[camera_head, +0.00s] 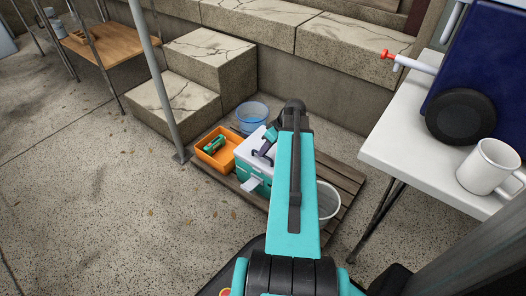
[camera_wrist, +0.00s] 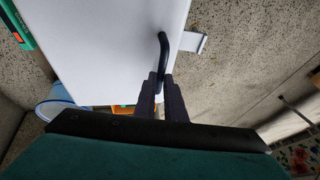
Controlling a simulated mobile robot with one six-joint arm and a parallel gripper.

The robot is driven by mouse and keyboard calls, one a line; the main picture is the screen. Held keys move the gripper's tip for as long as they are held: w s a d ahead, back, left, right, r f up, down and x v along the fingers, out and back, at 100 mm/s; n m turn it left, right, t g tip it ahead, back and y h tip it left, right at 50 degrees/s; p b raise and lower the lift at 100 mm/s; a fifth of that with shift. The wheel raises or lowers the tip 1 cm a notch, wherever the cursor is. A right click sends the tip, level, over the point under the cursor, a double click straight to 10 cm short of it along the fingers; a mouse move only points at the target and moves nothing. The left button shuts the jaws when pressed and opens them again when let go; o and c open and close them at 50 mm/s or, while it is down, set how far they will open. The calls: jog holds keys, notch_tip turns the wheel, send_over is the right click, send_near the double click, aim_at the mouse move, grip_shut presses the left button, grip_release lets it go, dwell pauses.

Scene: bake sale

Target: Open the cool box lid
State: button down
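The cool box (camera_head: 247,177) is teal with a white lid (camera_head: 246,150) and stands on a wooden pallet in the head view. The lid looks down on its body. The white lid (camera_wrist: 110,40) fills the upper left of the wrist view, with a dark curved handle (camera_wrist: 163,50) near its edge. My gripper (camera_wrist: 161,98) has its two dark fingers close together, one on each side of the handle's near end, and looks shut on it. In the head view my gripper (camera_head: 265,148) is at the lid, and my arm hides the box's right side.
On the pallet (camera_head: 340,178), an orange crate (camera_head: 228,160) with a green item stands left of the box, and a white bucket (camera_head: 327,200) stands right. A blue tub (camera_head: 252,115) is behind. A metal pole (camera_head: 158,80) rises at left; a white table (camera_head: 400,140) is at right.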

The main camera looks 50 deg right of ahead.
jog(key=shift+a, duration=0.35)
jog(key=shift+w+d+r, duration=0.1)
jog(key=shift+d, duration=0.15)
jog(key=shift+d+r, duration=0.1)
